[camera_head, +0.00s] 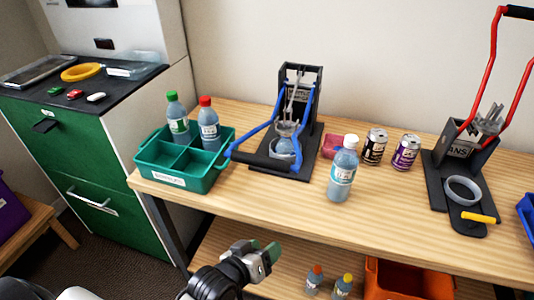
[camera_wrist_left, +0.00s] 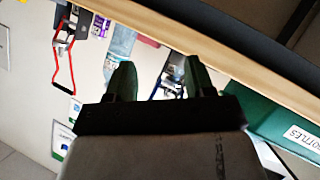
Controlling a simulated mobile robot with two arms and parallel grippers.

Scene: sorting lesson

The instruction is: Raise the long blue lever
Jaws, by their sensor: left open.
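The long blue lever (camera_head: 252,137) belongs to a black press (camera_head: 302,92) on the wooden table. It is swung down towards me, and its black crossbar (camera_head: 265,161) hangs low at the press's front. A grey-blue bottle-like thing (camera_head: 284,147) sits in the press behind the crossbar, partly hidden. My left gripper (camera_head: 270,252) is open and empty, in front of the table edge and well short of the lever. In the left wrist view its two dark green fingers (camera_wrist_left: 158,72) stand apart with nothing between them held. My right gripper is not in view.
A green divided crate (camera_head: 165,179) with two bottles stands left of the lever. A bottle (camera_head: 342,172) and two cans (camera_head: 389,149) stand to its right. A second press has a raised red lever (camera_head: 490,65). An orange bin (camera_head: 405,282) is below the table.

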